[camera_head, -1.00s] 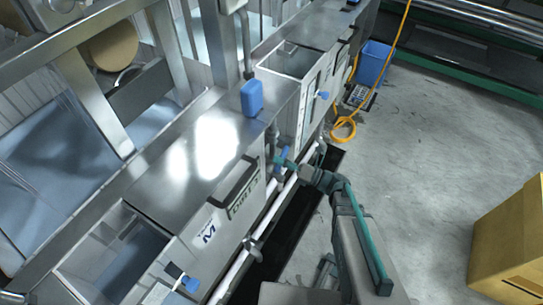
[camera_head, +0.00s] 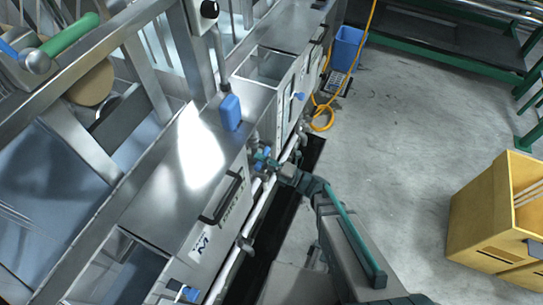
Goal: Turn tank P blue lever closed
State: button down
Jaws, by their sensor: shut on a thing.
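My gripper (camera_head: 268,161) is at the white pipe along the front of the steel tanks, at the end of my arm reaching in from the lower right. It is shut on a small blue lever (camera_head: 264,151), of which only a bit shows. The fingers and the valve are small and partly hidden, so the lever's exact angle cannot be told. Another blue lever (camera_head: 299,96) is on the tank front further back, and one (camera_head: 190,294) is at the lower left. I cannot read a P; the nearer panel shows an M (camera_head: 201,244).
The white pipe (camera_head: 258,210) runs beside a dark floor channel (camera_head: 262,250). A black handle (camera_head: 221,199) sticks out of the nearer tank. An orange hose (camera_head: 321,120) and blue bin (camera_head: 347,47) are behind. A yellow cart (camera_head: 480,215) stands right; the floor between is clear.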

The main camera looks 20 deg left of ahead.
jog(key=shift+r, duration=0.1)
dwell(0.3)
jog(key=c, duration=1)
grip_release()
jog(key=shift+d, duration=0.1)
jog(key=v, duration=1.2)
